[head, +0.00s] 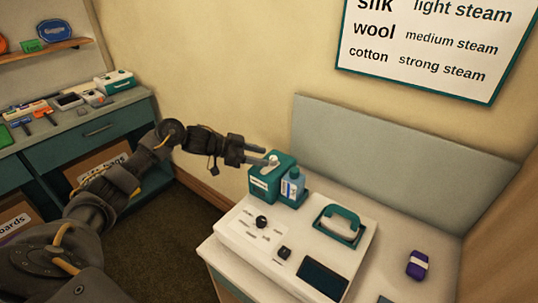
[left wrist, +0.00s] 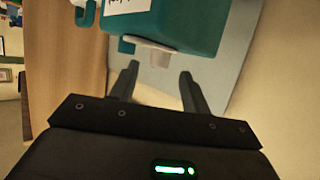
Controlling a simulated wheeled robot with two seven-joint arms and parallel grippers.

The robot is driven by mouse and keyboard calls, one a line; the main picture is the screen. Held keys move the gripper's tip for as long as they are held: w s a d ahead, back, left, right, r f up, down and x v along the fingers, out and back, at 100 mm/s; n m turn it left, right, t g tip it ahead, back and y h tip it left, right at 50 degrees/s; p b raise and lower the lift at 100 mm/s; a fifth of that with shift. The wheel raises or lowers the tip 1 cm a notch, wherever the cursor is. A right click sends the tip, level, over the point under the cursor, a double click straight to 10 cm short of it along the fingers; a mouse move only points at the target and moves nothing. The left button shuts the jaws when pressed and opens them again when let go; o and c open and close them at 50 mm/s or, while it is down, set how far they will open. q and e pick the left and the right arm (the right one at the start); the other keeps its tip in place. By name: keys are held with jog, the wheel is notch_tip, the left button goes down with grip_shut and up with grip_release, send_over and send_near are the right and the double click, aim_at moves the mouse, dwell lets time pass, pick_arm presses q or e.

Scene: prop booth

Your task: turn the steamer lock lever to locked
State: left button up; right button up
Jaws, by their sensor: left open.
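The steamer is a white base unit (head: 245,240) on the counter, with a teal iron-shaped head (head: 340,226), a black knob (head: 262,221) and a dark panel (head: 322,276). A teal box (head: 259,188) stands behind it, with a small white piece (head: 273,160) on top. My left gripper (head: 264,157) is open and empty beside that white piece. In the left wrist view the white piece (left wrist: 153,54) sticks out from the teal box (left wrist: 185,25), near the gap between my fingertips. I cannot tell which part is the lock lever. My right gripper is not in view.
A purple item (head: 417,265) lies on the counter at right. A grey panel (head: 390,160) rises behind the counter. A teal cabinet (head: 90,140) with tools on top stands at left.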

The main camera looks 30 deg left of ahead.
pick_arm(q)
jog(key=shift+x, duration=1.15)
jog(key=shift+w+d+f+p, duration=0.25)
jog(key=shift+w+d+p, duration=0.05)
jog(key=shift+d, duration=0.2)
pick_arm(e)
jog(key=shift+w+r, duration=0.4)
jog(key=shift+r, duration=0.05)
